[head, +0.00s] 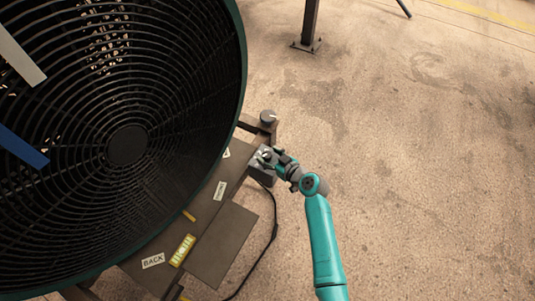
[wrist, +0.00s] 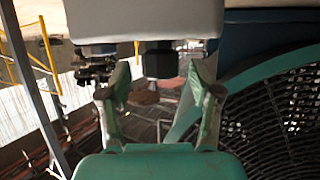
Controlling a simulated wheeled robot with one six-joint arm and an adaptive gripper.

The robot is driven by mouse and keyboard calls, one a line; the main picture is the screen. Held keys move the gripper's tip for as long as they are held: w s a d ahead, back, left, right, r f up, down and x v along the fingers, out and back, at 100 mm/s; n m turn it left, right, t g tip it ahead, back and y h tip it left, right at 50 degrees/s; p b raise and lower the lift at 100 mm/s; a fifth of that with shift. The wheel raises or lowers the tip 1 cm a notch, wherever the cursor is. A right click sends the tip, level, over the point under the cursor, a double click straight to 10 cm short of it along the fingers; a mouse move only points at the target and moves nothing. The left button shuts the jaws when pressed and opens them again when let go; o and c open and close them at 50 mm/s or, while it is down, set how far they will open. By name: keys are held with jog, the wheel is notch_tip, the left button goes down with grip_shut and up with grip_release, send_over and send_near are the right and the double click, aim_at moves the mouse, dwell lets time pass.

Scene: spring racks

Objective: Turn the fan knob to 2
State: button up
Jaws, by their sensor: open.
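A large black fan (head: 126,145) with a round grille fills the left of the head view; its grille (wrist: 285,115) also shows at the right of the wrist view. A grey control box (head: 262,175) sits at the fan's right edge, and a pale box (wrist: 145,20) spans the top of the wrist view. A dark knob (wrist: 158,60) juts from the pale box. My gripper (head: 268,157) is at the grey box. In the wrist view my gripper (wrist: 160,82) is open, its fingers on either side of the knob with gaps showing. The knob's setting cannot be read.
A brown base with labels, one reading BACK (head: 153,261), lies under the fan. A round grey part (head: 268,117) stands just beyond the control box. A black cable (head: 273,225) runs along the floor. A dark post (head: 309,25) stands at the back. Open floor (head: 430,170) lies to the right.

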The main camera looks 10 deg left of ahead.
jog(key=shift+x, duration=0.85)
jog(key=shift+c, duration=0.2)
jog(key=c, duration=1.1)
